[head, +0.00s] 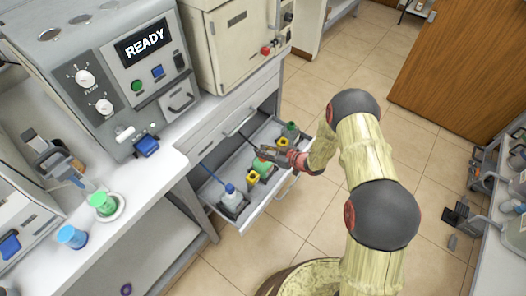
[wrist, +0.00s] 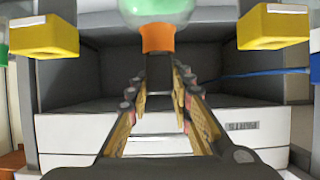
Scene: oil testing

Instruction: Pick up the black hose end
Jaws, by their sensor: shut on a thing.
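The black hose end (wrist: 158,76) shows as a dark piece between my fingers in the wrist view, just below an orange neck (wrist: 158,38) on a green, rounded bottle (wrist: 160,8). My gripper (wrist: 160,98) is shut on it. In the head view my gripper (head: 265,152) is over the open drawer (head: 245,222), above a green-topped bottle (head: 263,168). A thin dark line, likely the black hose (head: 246,140), runs from the fingers toward the cabinet. The grip contact is partly hidden by the fingers.
A blue-topped bottle (head: 232,194) and a blue hose (head: 213,176) are at the drawer's near end. Yellow pieces (wrist: 45,38) flank the fingers. The grey machine reading READY (head: 140,60) stands on the counter.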

